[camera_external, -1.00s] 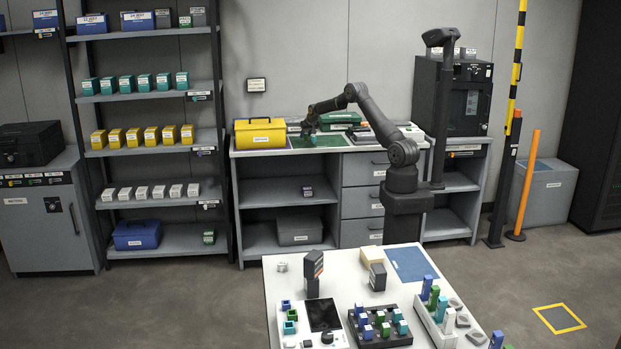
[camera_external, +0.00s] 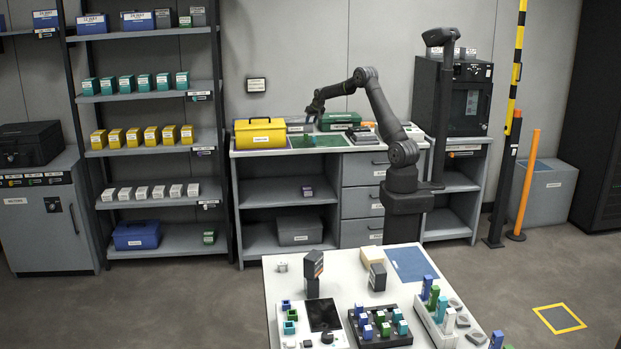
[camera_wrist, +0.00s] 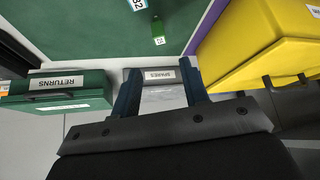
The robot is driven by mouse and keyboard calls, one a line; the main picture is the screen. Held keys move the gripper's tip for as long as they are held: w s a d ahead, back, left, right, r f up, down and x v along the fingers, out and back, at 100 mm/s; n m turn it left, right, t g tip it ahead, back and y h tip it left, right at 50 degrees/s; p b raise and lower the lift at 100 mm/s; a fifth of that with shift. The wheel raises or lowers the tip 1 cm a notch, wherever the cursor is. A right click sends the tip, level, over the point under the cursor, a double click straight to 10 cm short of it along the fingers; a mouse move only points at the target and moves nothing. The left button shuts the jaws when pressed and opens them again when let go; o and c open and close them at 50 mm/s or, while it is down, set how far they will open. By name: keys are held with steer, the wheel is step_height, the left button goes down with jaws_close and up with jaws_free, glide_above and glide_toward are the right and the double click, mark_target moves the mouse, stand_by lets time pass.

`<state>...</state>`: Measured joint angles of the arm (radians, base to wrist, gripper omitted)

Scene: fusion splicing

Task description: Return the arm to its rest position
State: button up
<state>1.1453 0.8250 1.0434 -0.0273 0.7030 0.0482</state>
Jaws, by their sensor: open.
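My gripper (camera_external: 313,112) is at the end of my raised arm, above the back counter, beside the yellow box (camera_external: 259,133). In the wrist view my gripper (camera_wrist: 161,85) has its two fingers apart with nothing held between them. A grey box labelled SPARES (camera_wrist: 152,76) shows beyond and between the fingers. A green box labelled RETURNS (camera_wrist: 55,92) is at the left of the wrist view, and the yellow box is at the right. A small green block (camera_wrist: 158,30) and part of a teal block (camera_wrist: 138,4) lie on the green mat (camera_wrist: 85,30).
The front table (camera_external: 275,275) holds a splicer-like device (camera_external: 324,312), a black rack of small blocks (camera_external: 385,342) and a white tray (camera_external: 432,332) with taller blocks. A black cabinet (camera_external: 470,98) stands right of my arm. Shelves (camera_external: 150,98) stand at the left.

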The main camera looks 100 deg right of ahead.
mark_target(306, 134)
steer(key=shift+f, duration=0.1)
steer(key=x, duration=1.2)
steer(key=shift+s+d, duration=0.1)
stand_by(0.4)
